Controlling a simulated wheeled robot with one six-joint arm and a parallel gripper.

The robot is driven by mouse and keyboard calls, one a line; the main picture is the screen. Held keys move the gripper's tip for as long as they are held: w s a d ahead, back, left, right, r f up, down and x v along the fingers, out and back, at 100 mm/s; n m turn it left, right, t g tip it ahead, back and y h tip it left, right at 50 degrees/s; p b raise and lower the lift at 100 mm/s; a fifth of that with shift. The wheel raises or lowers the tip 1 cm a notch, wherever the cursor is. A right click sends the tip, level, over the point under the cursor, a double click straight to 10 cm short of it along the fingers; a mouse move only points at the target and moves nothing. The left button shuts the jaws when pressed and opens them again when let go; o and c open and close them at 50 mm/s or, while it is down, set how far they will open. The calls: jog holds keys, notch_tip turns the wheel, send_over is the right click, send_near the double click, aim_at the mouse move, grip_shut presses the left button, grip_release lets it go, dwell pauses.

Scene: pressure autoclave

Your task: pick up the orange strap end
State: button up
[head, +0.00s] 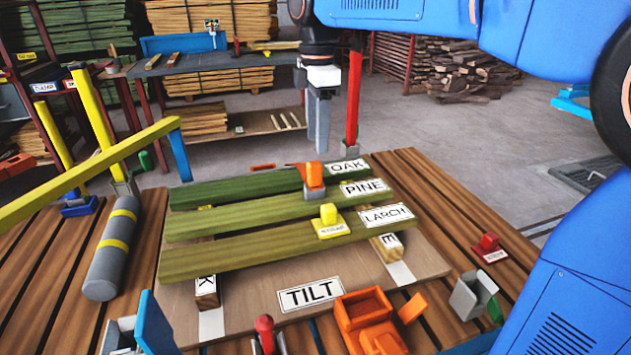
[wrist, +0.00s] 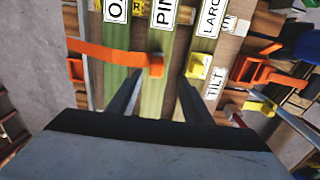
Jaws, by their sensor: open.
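In the wrist view, an orange strap (wrist: 105,53) runs across the boards to the strap end (wrist: 156,66), which sits ahead of and between the fingertips. My gripper (head: 319,148) points down just above the strap end in the head view. In the wrist view, my gripper (wrist: 160,82) is open, with a finger on each side and nothing between them. Whether the fingers touch the strap end cannot be told.
Three green boards (head: 240,257) lie on a slatted table (head: 455,210). A yellow block (head: 328,214) stands near the strap end. A red post (head: 354,100) rises behind the boards. A grey cylinder (head: 112,250) lies left, and an orange bin (head: 362,308) stands in front.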

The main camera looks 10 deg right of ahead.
aim_at(314, 162)
notch_tip(314, 162, down, 5)
jog(key=shift+f, duration=0.1)
jog(key=shift+w+a+f, duration=0.15)
jog(key=shift+f, duration=1.2)
jog(key=shift+w+a+f, duration=0.15)
jog(key=shift+f, duration=1.15)
grip_shut()
